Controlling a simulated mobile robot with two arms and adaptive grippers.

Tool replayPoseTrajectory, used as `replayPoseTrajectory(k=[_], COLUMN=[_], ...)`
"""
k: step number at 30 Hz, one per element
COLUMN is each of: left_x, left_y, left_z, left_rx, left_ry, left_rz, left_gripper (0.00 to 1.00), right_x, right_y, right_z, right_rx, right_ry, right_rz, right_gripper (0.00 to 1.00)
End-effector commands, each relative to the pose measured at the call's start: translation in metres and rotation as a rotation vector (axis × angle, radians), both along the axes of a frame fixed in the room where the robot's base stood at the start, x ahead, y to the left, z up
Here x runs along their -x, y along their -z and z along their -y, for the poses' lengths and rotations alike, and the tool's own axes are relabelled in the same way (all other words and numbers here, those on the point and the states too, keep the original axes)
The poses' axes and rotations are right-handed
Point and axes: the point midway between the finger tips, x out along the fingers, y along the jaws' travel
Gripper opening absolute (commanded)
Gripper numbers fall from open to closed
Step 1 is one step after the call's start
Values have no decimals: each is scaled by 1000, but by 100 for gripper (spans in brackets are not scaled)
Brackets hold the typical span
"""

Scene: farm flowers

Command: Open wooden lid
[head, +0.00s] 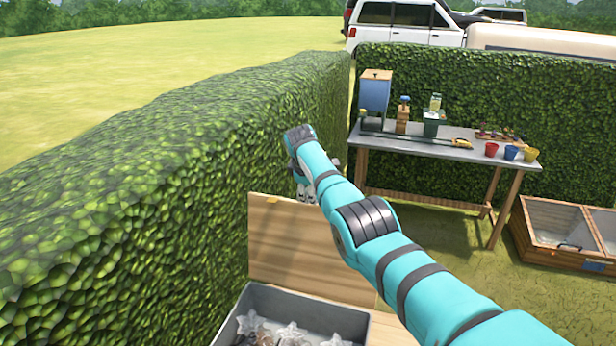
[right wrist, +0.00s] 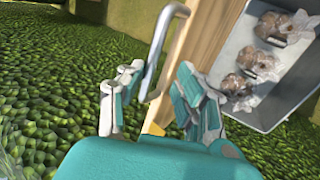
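The wooden lid (head: 290,245) stands raised, close to upright, behind the grey bin (head: 310,308), which is uncovered. In the right wrist view the lid's wooden edge (right wrist: 205,40) shows beside a bent metal handle (right wrist: 157,55). My right gripper (head: 305,192) is at the lid's top edge. Its two fingers (right wrist: 155,100) are spread apart, with the handle in the gap between them; I see no finger closed on it. My left gripper is not in view.
Several clear bagged items (head: 290,333) lie in the bin. A tall hedge (head: 150,180) runs close along the left. A worktable (head: 430,148) with pots stands at the back right, and a wooden crate (head: 560,240) sits on the grass at the right.

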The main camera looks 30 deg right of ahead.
Motion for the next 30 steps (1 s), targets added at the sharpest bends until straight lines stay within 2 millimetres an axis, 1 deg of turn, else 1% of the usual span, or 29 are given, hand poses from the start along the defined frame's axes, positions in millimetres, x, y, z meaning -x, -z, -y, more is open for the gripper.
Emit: replayPoseTrajectory(k=[4, 12, 15, 18, 21, 30], left_x=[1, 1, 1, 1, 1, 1], left_y=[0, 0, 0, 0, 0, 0], left_z=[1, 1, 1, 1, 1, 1], left_rx=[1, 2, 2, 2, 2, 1], left_ry=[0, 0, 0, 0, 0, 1], left_rz=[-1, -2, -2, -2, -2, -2], left_gripper=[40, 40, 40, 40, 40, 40], right_x=[5, 20, 25, 28, 30, 31], right_y=[-16, -69, -83, -93, -98, -100], right_z=[-6, -25, -30, -33, -35, -36], right_rx=[1, 2, 2, 1, 1, 0], right_ry=[-3, -3, -2, -2, -2, -1], right_rz=[5, 6, 4, 3, 2, 1], right_gripper=[34, 34, 34, 34, 34, 34])
